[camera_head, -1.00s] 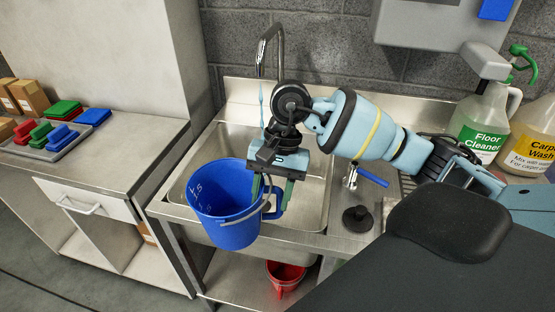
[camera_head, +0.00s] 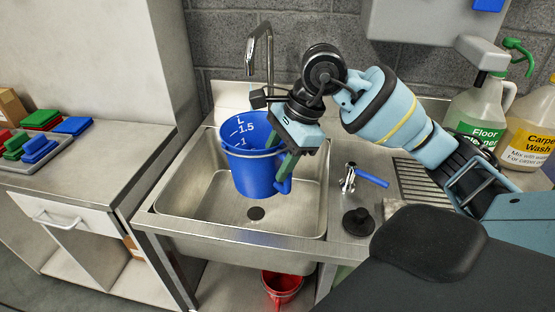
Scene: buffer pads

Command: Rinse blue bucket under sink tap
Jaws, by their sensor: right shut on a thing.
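The blue bucket (camera_head: 255,172) hangs over the sink basin (camera_head: 303,208), tilted a little, with white volume marks on its inner wall. My right gripper (camera_head: 286,172) is shut on the bucket at its right side, near its handle. A tap lever with a blue handle (camera_head: 371,177) stands on the counter right of the basin. My left gripper is not in view.
A black plunger-like knob (camera_head: 358,222) sits on the counter by the lever. A floor cleaner bottle (camera_head: 476,118) and a carpet wash bottle (camera_head: 527,130) stand at right. Coloured pads (camera_head: 40,148) lie on the left counter. A red bucket (camera_head: 281,287) is below the sink.

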